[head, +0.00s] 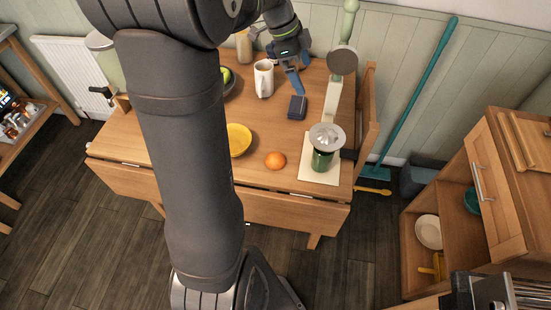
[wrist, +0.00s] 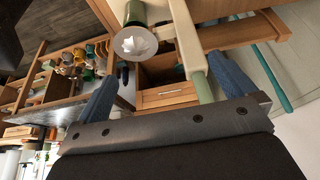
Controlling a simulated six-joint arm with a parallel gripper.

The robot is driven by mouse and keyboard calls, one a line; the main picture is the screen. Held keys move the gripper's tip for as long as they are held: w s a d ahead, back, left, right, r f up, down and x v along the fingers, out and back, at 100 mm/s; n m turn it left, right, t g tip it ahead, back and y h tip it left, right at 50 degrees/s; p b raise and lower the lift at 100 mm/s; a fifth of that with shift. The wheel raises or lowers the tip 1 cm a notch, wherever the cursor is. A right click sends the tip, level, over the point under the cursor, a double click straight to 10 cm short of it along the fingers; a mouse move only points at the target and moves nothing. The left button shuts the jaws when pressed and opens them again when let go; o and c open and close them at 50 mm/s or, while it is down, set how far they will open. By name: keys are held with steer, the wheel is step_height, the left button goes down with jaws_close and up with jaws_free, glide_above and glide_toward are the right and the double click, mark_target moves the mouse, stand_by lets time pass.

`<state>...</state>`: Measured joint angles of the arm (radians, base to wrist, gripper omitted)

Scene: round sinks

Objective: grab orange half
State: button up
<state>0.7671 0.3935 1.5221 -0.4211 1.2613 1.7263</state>
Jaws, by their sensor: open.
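The orange half (head: 275,160) lies on the wooden table near its front edge, right of a yellow bowl (head: 239,139). Its rounded skin shows, and I see no cut face. My gripper (head: 296,83) is over the back part of the table, well behind the orange and apart from it. In the wrist view my gripper (wrist: 165,86) has its two blue fingers spread wide with nothing between them. The orange does not show in the wrist view.
A green juicer with a pale ribbed top (head: 324,146) stands on a white base, right of the orange; its lever arm (head: 342,62) rises behind. Bare tabletop lies between block and orange.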

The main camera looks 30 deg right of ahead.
steer(key=c, duration=0.3)
